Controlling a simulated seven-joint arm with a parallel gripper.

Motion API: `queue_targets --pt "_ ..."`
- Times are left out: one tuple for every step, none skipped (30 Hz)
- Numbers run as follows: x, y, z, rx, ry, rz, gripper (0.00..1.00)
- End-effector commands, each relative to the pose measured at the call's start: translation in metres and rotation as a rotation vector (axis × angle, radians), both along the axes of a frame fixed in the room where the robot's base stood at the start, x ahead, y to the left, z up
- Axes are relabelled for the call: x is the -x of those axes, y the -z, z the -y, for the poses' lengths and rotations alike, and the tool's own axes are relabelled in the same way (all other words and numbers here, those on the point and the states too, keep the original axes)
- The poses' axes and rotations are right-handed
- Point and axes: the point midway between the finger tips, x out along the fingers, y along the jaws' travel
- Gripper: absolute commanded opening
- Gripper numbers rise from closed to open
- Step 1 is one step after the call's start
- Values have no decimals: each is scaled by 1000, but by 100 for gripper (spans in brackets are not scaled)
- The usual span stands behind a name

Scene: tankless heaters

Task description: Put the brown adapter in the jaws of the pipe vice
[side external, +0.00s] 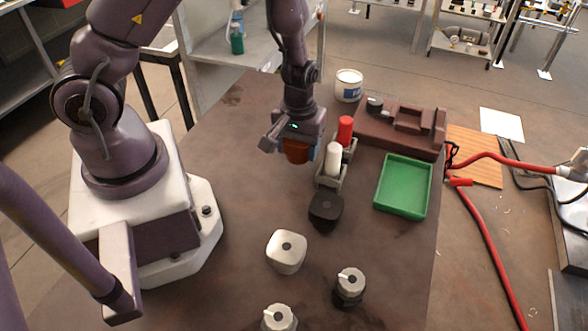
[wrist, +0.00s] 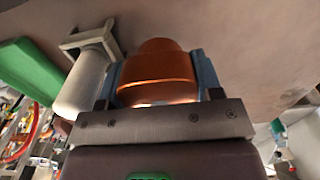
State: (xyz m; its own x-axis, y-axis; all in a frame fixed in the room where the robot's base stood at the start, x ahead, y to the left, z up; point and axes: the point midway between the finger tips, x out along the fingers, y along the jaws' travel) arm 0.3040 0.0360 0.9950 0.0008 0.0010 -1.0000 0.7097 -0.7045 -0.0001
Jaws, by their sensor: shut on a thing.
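My gripper (side external: 297,152) is shut on the brown adapter (side external: 297,150) and holds it above the table, left of a small rack with bottles. In the wrist view the adapter (wrist: 157,75) sits between the two blue fingers of my gripper (wrist: 158,82). A dark reddish-brown block with raised parts, which looks like the pipe vice (side external: 405,126), stands at the back right of the table. My gripper is to the left of it and apart from it.
The rack (side external: 333,175) holds a white bottle (side external: 333,157) and a red one (side external: 345,130). A green tray (side external: 403,186) lies to the right. A white tub (side external: 348,85) stands behind. A black piece (side external: 325,210), a white block (side external: 286,251) and two knobbed pieces stand nearer.

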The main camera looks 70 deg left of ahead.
Motion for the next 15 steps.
queue_targets --pt "0 4 0 1 0 -1 20" --pt "0 7 0 1 -1 -1 20" --pt "0 11 0 1 -1 -1 20" --pt "1 15 0 2 -1 -2 20" --pt "1 19 0 2 -1 -2 20" --pt "0 25 0 1 0 -1 20" --pt "0 29 0 2 1 -2 20" --pt "0 33 0 1 0 -2 20" --pt "0 37 0 1 1 -1 20" --pt "0 39 0 2 2 -2 20" --pt "0 41 1 2 3 -1 20" --pt "0 42 0 2 3 1 20" --pt "0 42 1 1 3 1 20" --pt "-1 42 1 1 3 2 20" --pt "-1 41 1 1 3 3 20"
